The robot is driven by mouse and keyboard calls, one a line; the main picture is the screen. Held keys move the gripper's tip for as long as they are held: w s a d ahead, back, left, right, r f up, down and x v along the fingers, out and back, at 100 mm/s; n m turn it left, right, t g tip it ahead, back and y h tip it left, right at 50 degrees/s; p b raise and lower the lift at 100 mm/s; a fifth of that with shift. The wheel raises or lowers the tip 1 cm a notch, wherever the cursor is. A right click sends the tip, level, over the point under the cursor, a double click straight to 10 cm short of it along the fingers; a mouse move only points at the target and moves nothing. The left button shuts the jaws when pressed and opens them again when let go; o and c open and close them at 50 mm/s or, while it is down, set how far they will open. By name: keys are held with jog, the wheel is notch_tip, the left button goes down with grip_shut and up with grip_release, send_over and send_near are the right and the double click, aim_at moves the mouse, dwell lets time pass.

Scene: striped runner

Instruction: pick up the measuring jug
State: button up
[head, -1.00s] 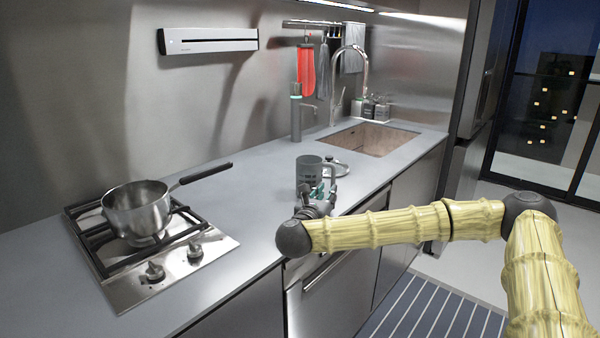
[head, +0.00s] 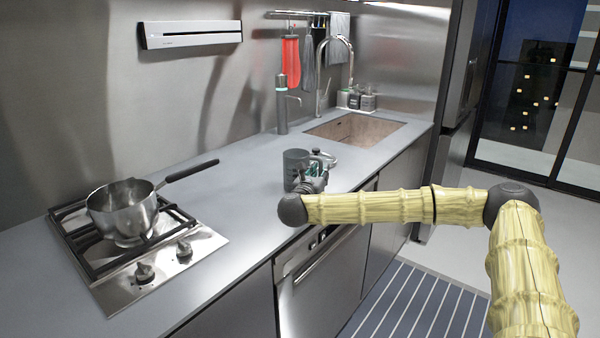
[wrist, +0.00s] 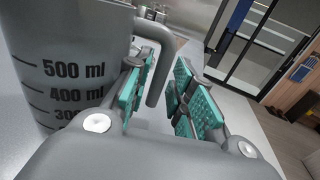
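The grey measuring jug (head: 293,165) stands upright on the counter, right of the hob. In the wrist view its body (wrist: 60,60), with dark ml markings, fills the left side. Its grey handle (wrist: 158,75) hangs down between the two green-padded fingers. My gripper (wrist: 160,100) is open, with a visible gap between handle and right finger; I cannot tell whether the left finger touches it. In the head view my gripper (head: 318,172) is at the jug's right side, partly in front of it. The jug's base is partly hidden.
A steel saucepan (head: 124,212) sits on the hob (head: 190,248) at left. The sink (head: 352,130), tap (head: 322,85) and a tall dark bottle (head: 282,105) are farther back. The counter between hob and jug is clear.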

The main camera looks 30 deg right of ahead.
jog(key=shift+x, duration=0.85)
jog(key=shift+r, duration=0.1)
grip_shut()
jog(key=shift+r, duration=0.15)
